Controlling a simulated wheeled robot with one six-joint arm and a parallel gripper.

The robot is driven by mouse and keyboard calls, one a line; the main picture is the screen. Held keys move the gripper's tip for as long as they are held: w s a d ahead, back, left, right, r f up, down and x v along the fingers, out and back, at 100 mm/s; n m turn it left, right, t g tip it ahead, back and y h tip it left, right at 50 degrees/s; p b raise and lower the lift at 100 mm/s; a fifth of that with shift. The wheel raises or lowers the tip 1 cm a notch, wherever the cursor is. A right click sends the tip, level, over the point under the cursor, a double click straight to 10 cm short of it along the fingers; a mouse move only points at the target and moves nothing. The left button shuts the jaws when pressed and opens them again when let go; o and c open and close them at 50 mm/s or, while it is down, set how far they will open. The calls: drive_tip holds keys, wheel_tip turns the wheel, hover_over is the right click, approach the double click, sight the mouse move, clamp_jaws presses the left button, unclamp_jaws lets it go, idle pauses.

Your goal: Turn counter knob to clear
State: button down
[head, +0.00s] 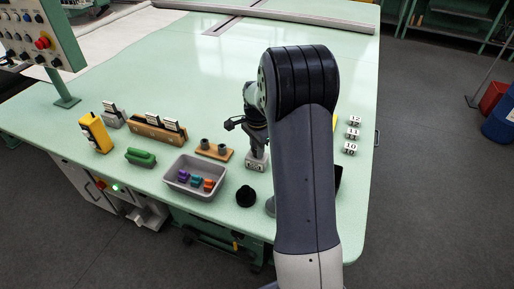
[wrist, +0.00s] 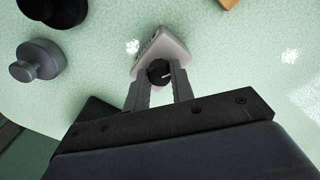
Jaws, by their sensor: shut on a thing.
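The counter is a small light-grey box with a number window on its face; it stands on the pale green table below my arm in the head view (head: 256,164). In the wrist view the counter (wrist: 166,46) lies just beyond my fingertips, tilted in the picture. Its dark round knob (wrist: 159,70) has a pale mark and sits between the fingers. My gripper (wrist: 160,82) is shut on the knob. In the head view my gripper (head: 258,150) is partly hidden by my arm, directly over the counter. The digits are too small to read.
A grey bin (head: 195,179) with coloured pieces stands left of the counter, near a wooden block with two posts (head: 214,150). A black round piece (head: 246,196) stands in front. A grey knobbed piece (wrist: 38,60) is nearby. Number tiles (head: 352,134) lie right. The table's far middle is clear.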

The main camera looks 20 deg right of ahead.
drive_tip(key=shift+m, duration=0.6)
drive_tip(key=c, duration=1.2)
unclamp_jaws()
drive_tip(key=shift+r, duration=0.1)
wheel_tip(320, 180, up, 11)
drive_tip(key=shift+f, duration=0.2)
drive_tip(key=shift+s, duration=0.1)
wheel_tip(320, 180, down, 11)
drive_tip(key=shift+r, duration=0.1)
